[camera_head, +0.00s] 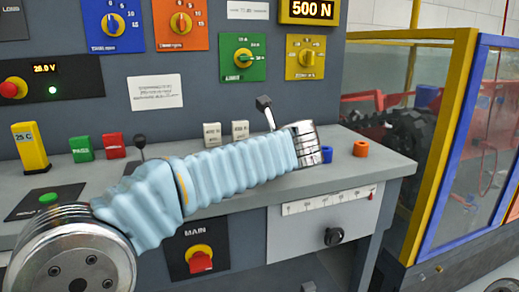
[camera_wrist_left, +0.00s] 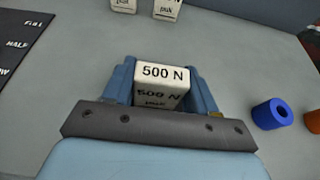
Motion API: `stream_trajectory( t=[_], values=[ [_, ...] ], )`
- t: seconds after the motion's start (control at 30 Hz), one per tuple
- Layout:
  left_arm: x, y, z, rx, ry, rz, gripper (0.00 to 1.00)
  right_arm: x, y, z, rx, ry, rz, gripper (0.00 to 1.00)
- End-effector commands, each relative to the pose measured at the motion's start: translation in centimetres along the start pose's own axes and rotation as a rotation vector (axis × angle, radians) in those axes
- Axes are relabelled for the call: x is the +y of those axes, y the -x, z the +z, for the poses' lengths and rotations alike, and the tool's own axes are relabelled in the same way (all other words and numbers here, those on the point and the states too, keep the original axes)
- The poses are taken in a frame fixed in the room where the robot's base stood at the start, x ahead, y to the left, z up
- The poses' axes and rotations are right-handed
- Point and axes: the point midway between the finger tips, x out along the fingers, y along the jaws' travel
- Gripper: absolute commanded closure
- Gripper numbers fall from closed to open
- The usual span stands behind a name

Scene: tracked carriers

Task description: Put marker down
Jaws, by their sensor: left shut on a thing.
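My left gripper (camera_wrist_left: 161,82) is shut on a white block marker (camera_wrist_left: 162,73) lettered "500 N" in the left wrist view. Its two blue fingers press on the marker's left and right sides, over the grey desk top. I cannot tell whether the marker's underside touches the desk. In the head view my arm crosses the desk from the left, and its wrist hides the fingers and the held marker. Two more white markers (camera_head: 212,135) (camera_head: 240,130) stand on the desk behind my arm. My right gripper is not in view.
A blue ring (camera_head: 326,154) and an orange ring (camera_head: 361,149) sit right of my wrist on the desk (camera_head: 388,166). A lever (camera_head: 265,109) rises behind my wrist. A yellow block (camera_head: 30,147), green block (camera_head: 81,148) and red block (camera_head: 113,146) stand at the left.

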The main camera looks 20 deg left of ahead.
Motion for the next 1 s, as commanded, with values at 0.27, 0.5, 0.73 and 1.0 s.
stream_trajectory(
  t=[0.27, 0.5, 0.73, 1.0],
  values=[
    [0.0, 0.0, -0.1, 0.0, 0.0, 0.0, 0.17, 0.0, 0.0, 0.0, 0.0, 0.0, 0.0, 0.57],
    [0.0, 0.1, 0.1, 0.0, 0.0, 0.0, 0.17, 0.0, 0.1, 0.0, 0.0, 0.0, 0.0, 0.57],
    [-0.1, 3.4, 0.2, -0.001, 0.0, -0.004, 0.17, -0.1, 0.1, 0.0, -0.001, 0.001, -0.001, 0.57],
    [0.0, 9.5, 0.2, 0.0, 0.0, -0.003, 0.17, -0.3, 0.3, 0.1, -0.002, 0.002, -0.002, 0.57]
  ],
)
